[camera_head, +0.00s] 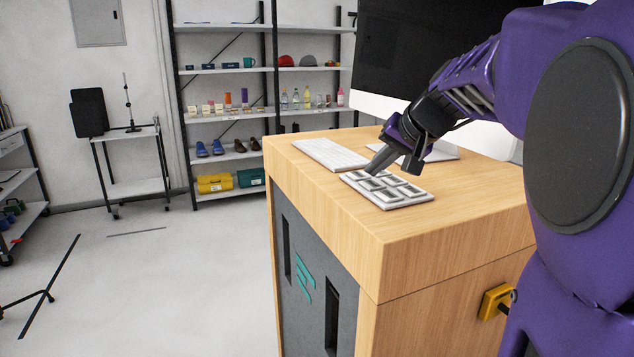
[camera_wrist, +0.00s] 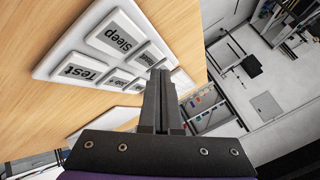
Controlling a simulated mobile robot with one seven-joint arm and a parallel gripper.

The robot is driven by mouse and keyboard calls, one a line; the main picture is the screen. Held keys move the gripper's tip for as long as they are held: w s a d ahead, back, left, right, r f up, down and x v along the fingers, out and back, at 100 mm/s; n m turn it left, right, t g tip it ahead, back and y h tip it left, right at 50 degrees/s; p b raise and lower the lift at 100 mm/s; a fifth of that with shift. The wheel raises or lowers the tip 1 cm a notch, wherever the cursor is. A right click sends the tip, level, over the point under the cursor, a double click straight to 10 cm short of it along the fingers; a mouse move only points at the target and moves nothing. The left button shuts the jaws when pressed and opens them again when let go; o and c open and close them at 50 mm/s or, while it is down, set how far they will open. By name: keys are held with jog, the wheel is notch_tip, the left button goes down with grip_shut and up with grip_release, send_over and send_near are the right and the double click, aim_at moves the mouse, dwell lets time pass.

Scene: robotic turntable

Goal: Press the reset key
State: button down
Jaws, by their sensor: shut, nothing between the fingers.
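A white keypad (camera_head: 408,203) with several raised grey-white keys lies on the wooden desk top. Labels on the keys nearer my fingers are small or partly hidden. In the wrist view the fingertips (camera_wrist: 159,74) overlap the keys at the keypad's edge. I cannot tell whether they touch a key.
A white keyboard (camera_head: 328,154) lies just beyond the keypad. A large monitor (camera_head: 405,50) stands at the back of the desk (camera_head: 470,190). A yellow box (camera_head: 495,301) is fixed to the desk's side. The desk's front right top is clear. Shelves (camera_head: 225,118) stand behind.

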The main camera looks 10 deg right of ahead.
aim_at(375, 185)
jog(key=shift+f, duration=0.1)
jog(key=shift+f+b, duration=0.35)
jog(key=shift+b, duration=0.1)
jog(key=shift+f, duration=0.4)
dwell(0.6)
jog(key=shift+r+p, duration=0.45)
jog(key=shift+r, duration=0.4)
notch_tip(375, 185, up, 5)
jog(key=p, duration=0.4)
dwell(0.7)
